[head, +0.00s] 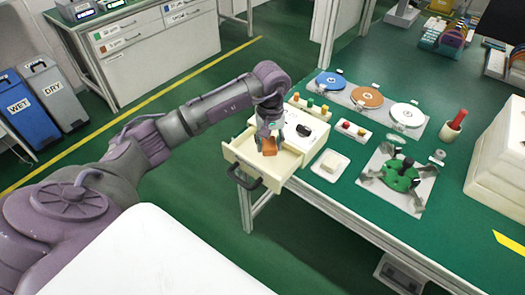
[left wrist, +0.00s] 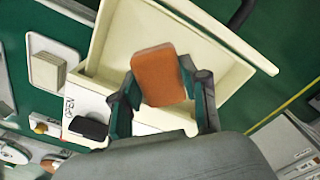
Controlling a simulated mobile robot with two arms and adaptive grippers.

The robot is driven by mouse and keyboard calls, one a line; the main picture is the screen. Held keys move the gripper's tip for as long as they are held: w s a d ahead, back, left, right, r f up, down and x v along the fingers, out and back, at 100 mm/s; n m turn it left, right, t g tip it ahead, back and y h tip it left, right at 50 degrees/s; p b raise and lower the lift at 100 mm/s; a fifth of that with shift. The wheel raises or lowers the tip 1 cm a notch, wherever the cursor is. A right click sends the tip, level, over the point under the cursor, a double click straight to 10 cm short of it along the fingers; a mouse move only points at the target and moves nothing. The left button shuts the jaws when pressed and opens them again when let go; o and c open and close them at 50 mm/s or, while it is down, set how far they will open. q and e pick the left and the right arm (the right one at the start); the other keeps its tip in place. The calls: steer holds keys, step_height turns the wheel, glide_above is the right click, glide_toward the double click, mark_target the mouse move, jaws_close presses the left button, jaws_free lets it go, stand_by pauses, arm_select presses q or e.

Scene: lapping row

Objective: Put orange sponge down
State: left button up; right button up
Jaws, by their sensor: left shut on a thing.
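My left gripper (head: 268,140) is shut on the orange sponge (head: 269,147) and holds it over the open cream drawer (head: 242,153). In the left wrist view the sponge (left wrist: 160,75) sits between the two fingers of the gripper (left wrist: 162,80), with the drawer (left wrist: 118,45) around and behind it. The drawer's inside looks empty in what shows. I cannot tell how far the sponge is above the drawer floor. My right gripper is not in either view.
The drawer's dark handle (head: 243,177) sticks out over the floor. A small white tray with a pale block (head: 330,164) lies right of the drawer. Coloured discs (head: 367,97) and a green fixture (head: 400,175) stand further along the green bench (head: 345,205).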

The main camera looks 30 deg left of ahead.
mark_target(263, 161)
arm_select(q)
steer(key=shift+s+a+f, duration=0.35)
steer(key=shift+a+f, duration=0.15)
steer(key=shift+a, duration=0.3)
steer(key=shift+f, duration=0.2)
step_height(263, 161, down, 3)
steer(key=shift+f+p, duration=0.15)
steer(key=shift+p, duration=0.4)
steer(key=shift+f, duration=0.25)
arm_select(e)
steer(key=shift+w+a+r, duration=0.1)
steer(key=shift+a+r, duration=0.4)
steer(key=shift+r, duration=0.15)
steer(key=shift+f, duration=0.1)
arm_select(q)
steer(key=shift+f+b, duration=0.2)
steer(key=shift+b, duration=0.1)
steer(key=o, duration=1.2)
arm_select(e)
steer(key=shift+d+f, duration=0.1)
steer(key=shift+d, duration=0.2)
